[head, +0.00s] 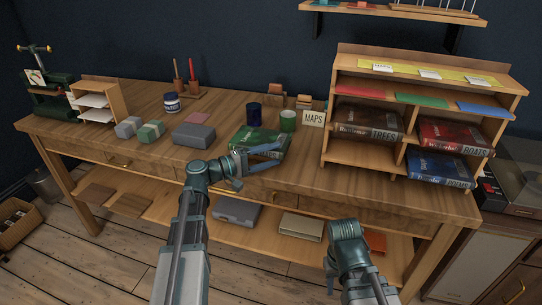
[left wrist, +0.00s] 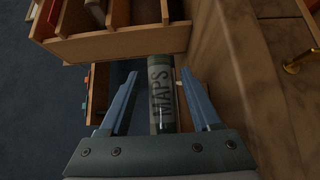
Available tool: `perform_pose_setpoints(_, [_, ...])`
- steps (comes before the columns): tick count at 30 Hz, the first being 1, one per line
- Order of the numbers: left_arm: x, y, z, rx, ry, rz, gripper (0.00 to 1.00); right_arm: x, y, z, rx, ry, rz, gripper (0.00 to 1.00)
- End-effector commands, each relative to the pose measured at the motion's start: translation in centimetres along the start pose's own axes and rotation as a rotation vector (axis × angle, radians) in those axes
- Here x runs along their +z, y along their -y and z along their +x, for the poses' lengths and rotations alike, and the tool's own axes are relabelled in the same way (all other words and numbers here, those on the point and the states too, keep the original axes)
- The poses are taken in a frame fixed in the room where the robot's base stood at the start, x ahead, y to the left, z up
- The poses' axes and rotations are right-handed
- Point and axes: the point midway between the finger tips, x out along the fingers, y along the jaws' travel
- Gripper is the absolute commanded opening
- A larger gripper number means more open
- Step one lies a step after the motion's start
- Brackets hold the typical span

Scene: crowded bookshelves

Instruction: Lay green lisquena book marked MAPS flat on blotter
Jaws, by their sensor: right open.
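The green book (head: 262,139) lies flat on the workbench top in the head view, near the front edge. In the left wrist view its spine (left wrist: 161,95), lettered MAPS, lies between my left fingers. My left gripper (head: 262,155) is open around the book's near edge, with gaps beside the spine; it also shows in the left wrist view (left wrist: 163,108). My right gripper (head: 331,276) is low in front of the bench, away from the book, and mostly hidden by its wrist; it is open. I cannot make out a separate blotter.
A wooden shelf unit (head: 434,51) at the right holds books, including TREES (head: 368,121) and BOATS (head: 452,137). A MAPS card (head: 313,118), a green mug (head: 288,121) and a dark cup (head: 254,113) stand behind the book. A grey box (head: 194,135) lies left of it.

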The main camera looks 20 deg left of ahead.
Motion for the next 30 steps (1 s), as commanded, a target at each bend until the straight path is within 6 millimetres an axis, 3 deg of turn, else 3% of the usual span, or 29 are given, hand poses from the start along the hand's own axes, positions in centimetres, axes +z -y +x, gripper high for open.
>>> perform_pose_setpoints(8, [0.0,-0.3,-0.3,0.000,-0.001,0.000,0.65,0.0,0.0,-0.3,0.000,0.000,0.000,0.41])
perform_pose_setpoints(21, [0.0,-0.3,-8.8,0.000,-0.004,0.000,0.65,0.0,0.0,-0.2,0.000,0.000,0.000,0.41])
perform_pose_setpoints(30, [0.0,-0.3,-11.8,0.000,-0.001,0.000,0.65,0.0,0.0,-0.2,0.000,0.000,0.000,0.41])
